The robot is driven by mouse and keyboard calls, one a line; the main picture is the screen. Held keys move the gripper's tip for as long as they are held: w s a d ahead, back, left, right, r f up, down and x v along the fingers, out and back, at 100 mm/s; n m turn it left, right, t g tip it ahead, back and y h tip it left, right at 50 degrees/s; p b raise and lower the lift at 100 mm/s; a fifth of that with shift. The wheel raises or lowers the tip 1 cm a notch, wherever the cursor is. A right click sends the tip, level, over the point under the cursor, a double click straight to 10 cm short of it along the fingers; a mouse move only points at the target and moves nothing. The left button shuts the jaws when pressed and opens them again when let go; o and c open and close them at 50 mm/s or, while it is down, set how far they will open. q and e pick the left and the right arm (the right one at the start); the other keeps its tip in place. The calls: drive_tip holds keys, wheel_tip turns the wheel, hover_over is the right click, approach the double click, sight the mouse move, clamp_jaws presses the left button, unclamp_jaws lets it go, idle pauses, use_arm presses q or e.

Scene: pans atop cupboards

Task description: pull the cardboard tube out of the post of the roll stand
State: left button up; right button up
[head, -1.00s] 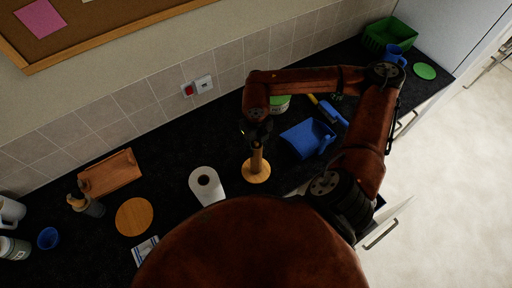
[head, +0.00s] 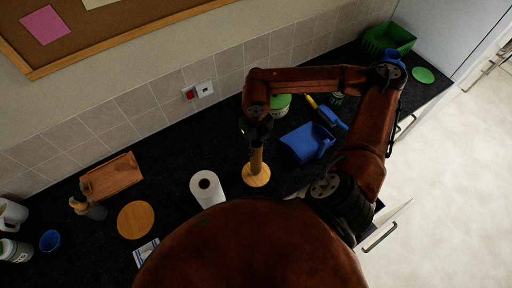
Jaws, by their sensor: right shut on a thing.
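The roll stand has a round light wooden base (head: 257,181) on the dark counter. A brown cardboard tube (head: 257,160) stands upright above the middle of the base. The post is hidden, and I cannot tell how far the tube still sits around it. My right gripper (head: 257,142) comes down from above and is shut on the tube's upper end; its fingers are dark and hard to make out. My left gripper is not in view.
A white paper roll (head: 207,189) stands close to the left of the stand. A blue dustpan (head: 307,143) lies to the right, and a green-lidded pot (head: 281,103) is behind. A round wooden board (head: 136,220) lies further left. The tiled wall (head: 150,98) bounds the back.

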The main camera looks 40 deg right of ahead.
wheel_tip(320, 180, up, 21)
drive_tip(key=p, duration=0.9)
idle(4.5)
idle(0.7)
drive_tip(key=shift+r+p, duration=0.45)
drive_tip(key=shift+r, duration=1.1)
